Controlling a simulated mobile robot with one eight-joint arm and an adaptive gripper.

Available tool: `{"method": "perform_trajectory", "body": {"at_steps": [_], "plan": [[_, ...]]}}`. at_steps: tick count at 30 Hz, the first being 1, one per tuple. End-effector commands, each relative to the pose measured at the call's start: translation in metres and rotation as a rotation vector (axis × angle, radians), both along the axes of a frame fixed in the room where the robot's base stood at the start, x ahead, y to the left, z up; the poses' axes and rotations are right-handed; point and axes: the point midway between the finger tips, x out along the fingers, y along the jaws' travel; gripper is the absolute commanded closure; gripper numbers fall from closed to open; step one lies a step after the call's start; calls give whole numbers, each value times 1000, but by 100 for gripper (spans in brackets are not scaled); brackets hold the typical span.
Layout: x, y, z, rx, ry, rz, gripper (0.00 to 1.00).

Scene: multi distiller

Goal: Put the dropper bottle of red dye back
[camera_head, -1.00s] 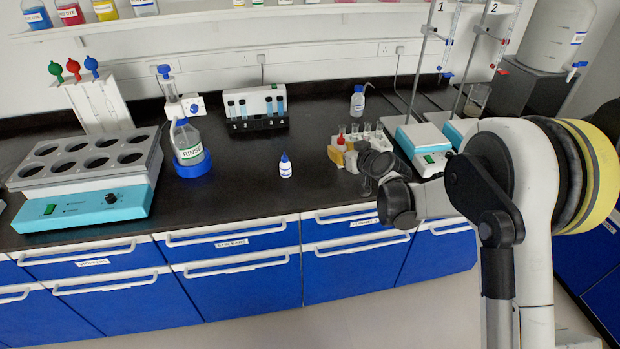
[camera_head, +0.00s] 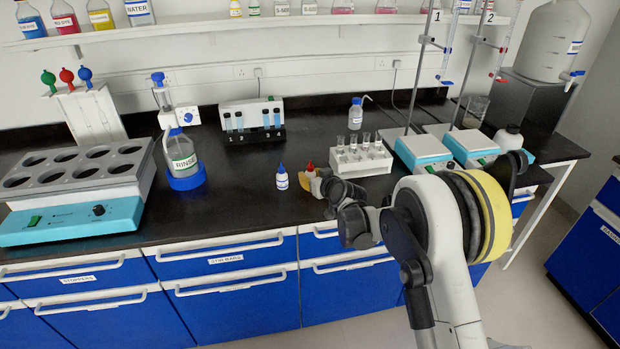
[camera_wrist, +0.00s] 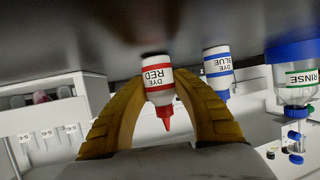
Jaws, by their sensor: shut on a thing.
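A white rack of vials (camera_head: 362,161) stands right of my gripper. The rinse bottle (camera_head: 181,155) stands further left, beside the heating block (camera_head: 75,180). Bench around the blue bottle is clear.

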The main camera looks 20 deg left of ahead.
Motion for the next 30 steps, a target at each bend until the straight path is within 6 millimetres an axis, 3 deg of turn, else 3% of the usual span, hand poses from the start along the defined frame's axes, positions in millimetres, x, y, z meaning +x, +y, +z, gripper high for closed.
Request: {"method": "perform_trajectory", "body": {"at_steps": [6,7,9,20,30], "plan": [[0,0,-4,0,0,0,88],[0,0,-3,0,0,0,62],[0,0,-2,0,0,0,49],[0,0,4,0,0,0,49],[-47,-46,31,0,1,-1,49]]}}
